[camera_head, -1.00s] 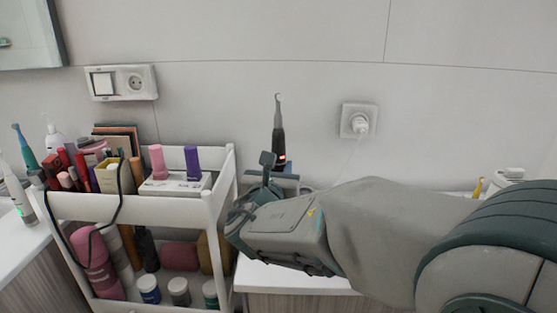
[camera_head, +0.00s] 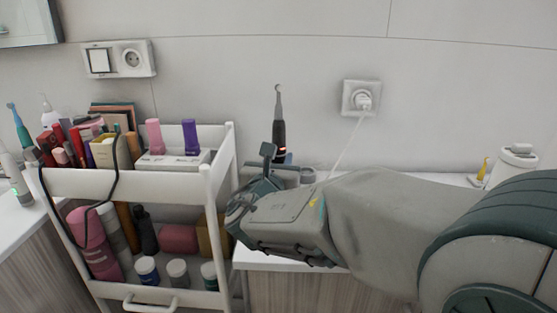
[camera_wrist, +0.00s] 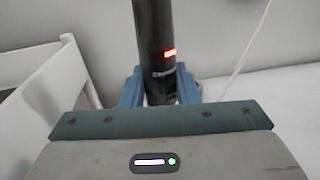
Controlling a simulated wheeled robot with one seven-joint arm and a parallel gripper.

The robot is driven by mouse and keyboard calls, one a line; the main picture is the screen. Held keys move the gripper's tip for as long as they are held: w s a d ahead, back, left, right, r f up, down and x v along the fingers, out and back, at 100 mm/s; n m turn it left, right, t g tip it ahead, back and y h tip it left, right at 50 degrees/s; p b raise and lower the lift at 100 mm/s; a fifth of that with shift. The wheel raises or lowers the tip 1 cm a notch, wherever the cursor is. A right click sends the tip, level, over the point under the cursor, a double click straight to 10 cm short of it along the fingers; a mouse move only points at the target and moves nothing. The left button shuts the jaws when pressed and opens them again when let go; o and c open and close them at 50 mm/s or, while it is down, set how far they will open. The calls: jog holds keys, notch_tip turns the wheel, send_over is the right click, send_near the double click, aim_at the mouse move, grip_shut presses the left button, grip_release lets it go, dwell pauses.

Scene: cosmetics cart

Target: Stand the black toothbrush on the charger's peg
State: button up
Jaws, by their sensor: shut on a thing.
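The black toothbrush (camera_head: 279,135) stands nearly upright above the counter in the head view, its thin head up and a small orange light low on its body. My gripper (camera_wrist: 160,90) is shut on the lower part of the toothbrush (camera_wrist: 153,35), between blue fingers, in the wrist view. The toothbrush's bottom end is hidden by my gripper. I cannot make out the charger or its peg for certain; a white cord (camera_head: 349,145) runs from the wall plug down behind my arm, where its end is hidden.
A white cart (camera_head: 190,183) full of cosmetics stands close left of my gripper. Another toothbrush (camera_head: 15,180) stands on the left counter. A white container (camera_head: 512,163) is at the right on the counter (camera_head: 262,262). The wall is behind; a wall socket (camera_head: 361,98) holds the plug.

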jog(key=shift+f+b, duration=0.6)
jog(key=shift+f, duration=0.4)
jog(key=shift+f+b, duration=1.3)
jog(key=shift+b, duration=0.35)
dwell(1.0)
jog(key=o, duration=1.1)
jog(key=s, duration=0.4)
jog(key=s+a+p, duration=0.1)
jog(key=s, duration=0.4)
jog(key=s+a, duration=0.1)
jog(key=s, duration=0.3)
jog(key=shift+s+a+r+p, duration=0.1)
jog(key=shift+s+a+p, duration=0.15)
jog(key=shift+s+p, duration=0.05)
